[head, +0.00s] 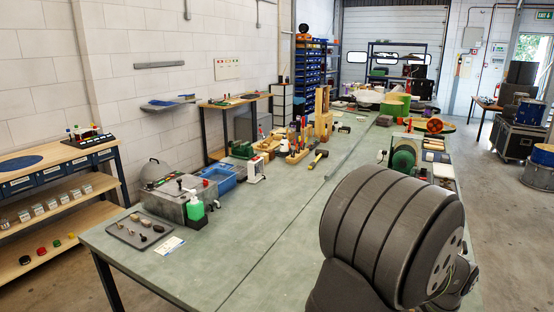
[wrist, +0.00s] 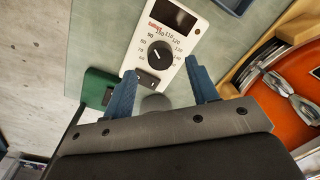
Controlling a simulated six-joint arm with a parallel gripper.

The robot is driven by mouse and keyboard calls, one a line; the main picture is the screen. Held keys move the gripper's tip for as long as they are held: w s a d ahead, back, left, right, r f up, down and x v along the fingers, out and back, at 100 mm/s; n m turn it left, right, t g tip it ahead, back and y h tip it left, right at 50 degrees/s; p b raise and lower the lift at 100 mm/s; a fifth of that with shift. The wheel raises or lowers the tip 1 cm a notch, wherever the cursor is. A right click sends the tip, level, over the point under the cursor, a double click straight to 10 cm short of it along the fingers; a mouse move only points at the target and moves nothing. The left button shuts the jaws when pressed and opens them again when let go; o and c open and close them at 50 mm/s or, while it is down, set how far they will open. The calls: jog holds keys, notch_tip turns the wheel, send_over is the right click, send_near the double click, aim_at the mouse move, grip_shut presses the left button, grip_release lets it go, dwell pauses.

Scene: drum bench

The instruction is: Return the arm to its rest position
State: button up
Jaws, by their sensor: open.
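My gripper (wrist: 160,68) shows in the wrist view with its two blue fingers apart. Nothing is held between them. A white metronome (wrist: 185,22) with a black dial and a dark display lies beyond the fingertips, its lower end between them in the picture. I cannot tell the exact gap to it. In the head view my dark, ribbed arm fills the lower right, and my gripper does not show there.
In the wrist view, an orange drum (wrist: 291,85) with chrome lugs is close at the right, and a green object (wrist: 98,86) is at the left. In the head view, the workbench (head: 268,222) has clear room at its near middle; a grey toolbox (head: 171,204) stands at its left.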

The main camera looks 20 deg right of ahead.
notch_tip(320, 180, down, 4)
jog(key=shift+w+r, duration=0.1)
jog(key=shift+r, duration=0.05)
jog(key=m, duration=0.5)
notch_tip(320, 180, up, 17)
jog(key=w+a+r+m, duration=0.2)
jog(key=w+a+r, duration=0.2)
jog(key=a+r, duration=0.3)
jog(key=shift+a+r, duration=0.3)
